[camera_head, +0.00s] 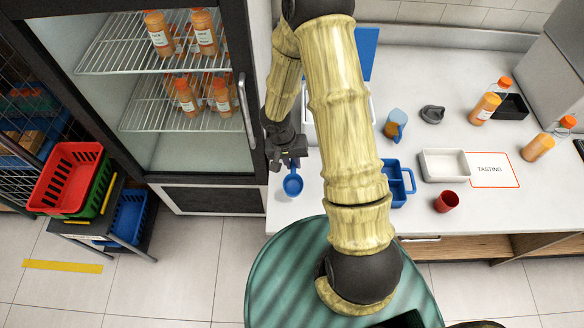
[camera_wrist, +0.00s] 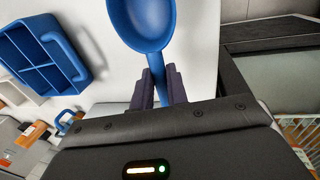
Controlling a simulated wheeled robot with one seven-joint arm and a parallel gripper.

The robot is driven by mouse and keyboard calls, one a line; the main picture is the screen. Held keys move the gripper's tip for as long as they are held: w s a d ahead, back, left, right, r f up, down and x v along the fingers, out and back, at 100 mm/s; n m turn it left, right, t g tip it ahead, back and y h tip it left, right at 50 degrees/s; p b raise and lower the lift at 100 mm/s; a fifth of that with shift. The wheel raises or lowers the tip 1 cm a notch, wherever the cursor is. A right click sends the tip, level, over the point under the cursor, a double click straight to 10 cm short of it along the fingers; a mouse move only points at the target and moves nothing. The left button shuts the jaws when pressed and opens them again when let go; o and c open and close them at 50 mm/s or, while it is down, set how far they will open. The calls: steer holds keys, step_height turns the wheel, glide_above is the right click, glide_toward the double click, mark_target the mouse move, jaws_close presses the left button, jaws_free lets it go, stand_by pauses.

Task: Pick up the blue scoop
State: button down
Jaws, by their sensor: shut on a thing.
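The blue scoop (camera_head: 292,185) hangs from my gripper (camera_head: 290,161) near the left end of the white counter, its round bowl toward the front. In the wrist view the scoop's bowl (camera_wrist: 143,20) is at the top. Its handle runs down between the two dark fingers of my gripper (camera_wrist: 158,88), which are shut on it. The scoop looks raised above the counter, but the exact height is hard to tell.
A blue divided caddy (camera_head: 398,184) stands right of my arm, with a white bin (camera_head: 443,165), red cup (camera_head: 447,201) and blue-orange cup (camera_head: 396,124) nearby. A glass-door fridge (camera_head: 204,198) with bottles stands left. Red and green crates (camera_head: 66,178) are farther left.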

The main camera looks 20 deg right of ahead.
mark_target(293, 163)
step_height(293, 163, up, 5)
steer(key=shift+f, duration=0.15)
stand_by(0.6)
